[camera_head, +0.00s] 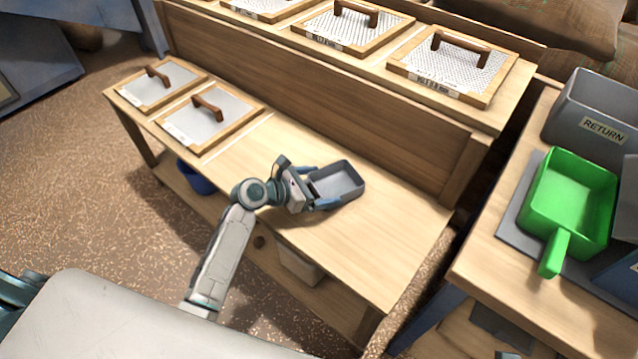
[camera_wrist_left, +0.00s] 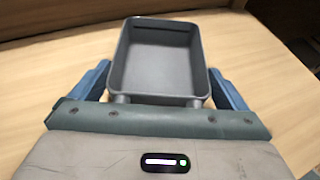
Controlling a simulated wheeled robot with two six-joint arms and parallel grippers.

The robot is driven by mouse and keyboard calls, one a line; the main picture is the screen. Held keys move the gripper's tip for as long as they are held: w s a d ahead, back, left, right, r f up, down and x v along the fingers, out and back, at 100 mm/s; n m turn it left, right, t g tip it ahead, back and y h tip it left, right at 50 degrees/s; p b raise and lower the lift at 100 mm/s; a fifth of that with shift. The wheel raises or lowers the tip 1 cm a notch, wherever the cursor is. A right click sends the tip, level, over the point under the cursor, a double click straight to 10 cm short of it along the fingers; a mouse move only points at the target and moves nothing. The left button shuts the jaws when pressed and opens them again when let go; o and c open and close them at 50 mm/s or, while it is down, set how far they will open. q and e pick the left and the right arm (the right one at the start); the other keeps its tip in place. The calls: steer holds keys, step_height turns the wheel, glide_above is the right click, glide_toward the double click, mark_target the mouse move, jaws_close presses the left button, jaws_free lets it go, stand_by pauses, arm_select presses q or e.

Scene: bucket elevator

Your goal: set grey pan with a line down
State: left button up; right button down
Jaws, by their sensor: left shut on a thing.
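The grey pan (camera_head: 341,178) is at the bare right part of the wooden bench, upright and looking empty. My left gripper (camera_head: 320,186) is shut on it, with blue fingers on either side of its near end. In the left wrist view the pan (camera_wrist_left: 158,60) sits between the blue fingers of my left gripper (camera_wrist_left: 160,90). Whether the pan touches the bench top or hovers just above it, I cannot tell. My right gripper is not in view.
The wooden bench (camera_head: 350,240) has free room around the pan. Framed mesh screens with brown handles (camera_head: 207,108) lie at its left, more on the raised shelf (camera_head: 452,66). A green scoop (camera_head: 570,195) and a grey RETURN bin (camera_head: 600,115) stand on the right table.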

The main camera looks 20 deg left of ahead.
arm_select(q)
steer(key=shift+f, duration=0.1)
steer(key=o, duration=0.7)
steer(key=shift+o, duration=0.2)
steer(key=shift+s+a, duration=0.2)
steer(key=p+v, duration=0.1)
steer(key=v, duration=0.9)
steer(key=shift+s+r, duration=0.1)
steer(key=shift+r, duration=0.1)
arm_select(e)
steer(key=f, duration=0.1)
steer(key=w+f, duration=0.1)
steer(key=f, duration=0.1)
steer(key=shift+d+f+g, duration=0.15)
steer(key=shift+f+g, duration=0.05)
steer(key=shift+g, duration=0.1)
